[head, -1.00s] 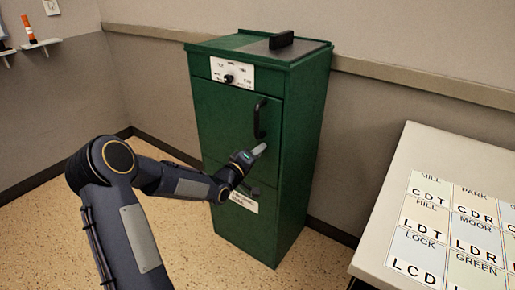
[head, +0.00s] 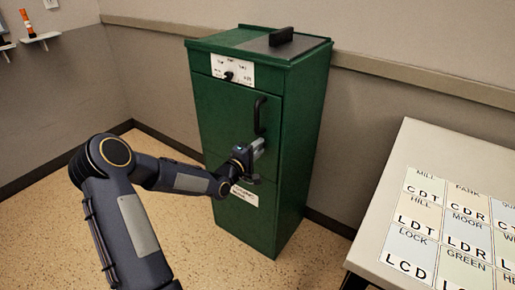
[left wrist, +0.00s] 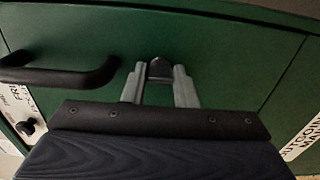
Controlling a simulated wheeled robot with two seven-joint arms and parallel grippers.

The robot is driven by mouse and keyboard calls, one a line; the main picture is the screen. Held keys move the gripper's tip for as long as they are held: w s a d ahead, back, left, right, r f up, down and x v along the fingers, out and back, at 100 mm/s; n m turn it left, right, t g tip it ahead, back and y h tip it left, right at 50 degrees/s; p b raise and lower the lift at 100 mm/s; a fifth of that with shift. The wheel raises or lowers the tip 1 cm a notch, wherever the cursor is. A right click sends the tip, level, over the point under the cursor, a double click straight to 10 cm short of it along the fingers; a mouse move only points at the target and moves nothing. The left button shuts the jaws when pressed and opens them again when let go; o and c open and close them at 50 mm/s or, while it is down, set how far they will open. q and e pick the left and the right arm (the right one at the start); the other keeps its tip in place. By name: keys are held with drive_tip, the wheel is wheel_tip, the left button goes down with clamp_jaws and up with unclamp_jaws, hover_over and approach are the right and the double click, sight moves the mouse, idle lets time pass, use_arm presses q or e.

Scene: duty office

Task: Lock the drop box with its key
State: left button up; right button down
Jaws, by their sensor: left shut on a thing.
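The drop box (head: 215,125) is a tall green cabinet against the wall, its front door closed, with a black bar handle (head: 260,115). My left gripper (head: 258,146) is at the door front, just below the handle. In the left wrist view its two grey fingers (left wrist: 159,75) are shut on a small dark piece, apparently the key (left wrist: 160,70), close against the green door. The fingers hide most of it, and I cannot tell how deep it sits in a lock. My right gripper is not in view.
A white plate with a black knob (head: 228,76) is on the upper door front. A pale table (head: 385,220) with lettered cards stands at the right. Small wall shelves (head: 41,38) are at the upper left. The floor left of the box is clear.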

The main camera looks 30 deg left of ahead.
use_arm(q)
drive_tip(key=o, duration=1)
drive_tip(key=s, duration=0.5)
drive_tip(key=s+p, duration=0.1)
drive_tip(key=s, duration=0.1)
drive_tip(key=shift+s+a, duration=0.3)
drive_tip(key=shift+s, duration=0.1)
